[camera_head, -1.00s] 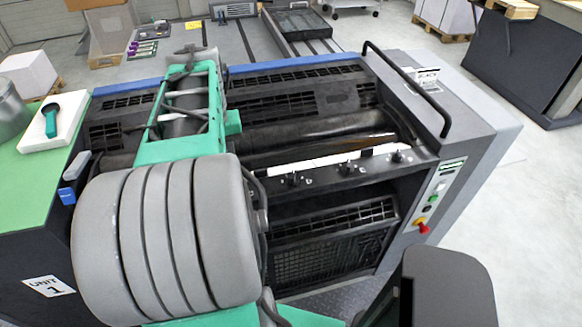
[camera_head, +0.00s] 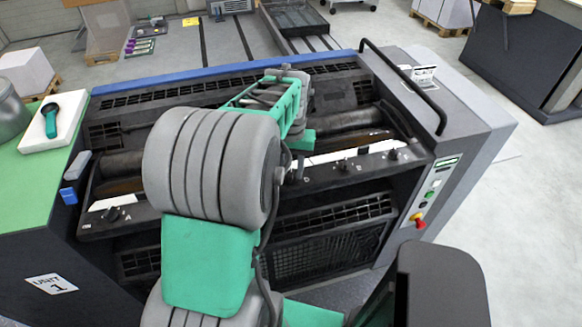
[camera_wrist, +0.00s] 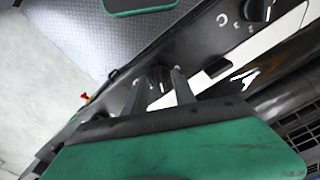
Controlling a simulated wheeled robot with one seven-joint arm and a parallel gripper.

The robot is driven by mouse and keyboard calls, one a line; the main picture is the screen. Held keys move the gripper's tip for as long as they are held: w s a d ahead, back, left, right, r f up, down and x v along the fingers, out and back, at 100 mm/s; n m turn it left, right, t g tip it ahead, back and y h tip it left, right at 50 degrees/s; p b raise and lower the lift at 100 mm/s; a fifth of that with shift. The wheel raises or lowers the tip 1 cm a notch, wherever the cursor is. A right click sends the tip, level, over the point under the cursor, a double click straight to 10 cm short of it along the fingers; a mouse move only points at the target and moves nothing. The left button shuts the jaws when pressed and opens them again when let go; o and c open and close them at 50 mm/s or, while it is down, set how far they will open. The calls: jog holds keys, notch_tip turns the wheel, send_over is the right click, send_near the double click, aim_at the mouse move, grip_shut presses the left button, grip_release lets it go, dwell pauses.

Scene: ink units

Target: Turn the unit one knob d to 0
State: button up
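Unit one (camera_head: 100,290) is the dark press with a "UNIT 1" label. Its front rail carries several black knobs. The rightmost knob, which I take as knob d (camera_head: 393,154), stands clear in the head view; its setting is too small to read. In the wrist view my gripper (camera_wrist: 158,88) is open, two grey fingers apart, and knob d (camera_wrist: 160,74) appears between them. In the head view no finger is at that knob, so the gripper seems apart from it. A neighbouring knob (camera_wrist: 258,10) sits at the upper right, near a letter C.
A black handrail (camera_head: 405,85) rises behind the rail's right end. A panel with a red emergency button (camera_head: 418,220) is right of the knobs; the button also shows in the wrist view (camera_wrist: 84,96). Floor at right is open.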

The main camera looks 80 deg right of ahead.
grip_shut()
dwell(0.4)
dwell(0.4)
jog(key=n, duration=0.3)
jog(key=shift+n+b, duration=0.3)
jog(key=shift+b, duration=0.05)
jog(key=n, duration=0.4)
jog(key=shift+n+b, duration=0.3)
jog(key=n, duration=0.6)
jog(key=shift+b, duration=0.35)
jog(key=n, duration=0.5)
jog(key=shift+r+n, duration=0.1)
jog(key=shift+n, duration=0.2)
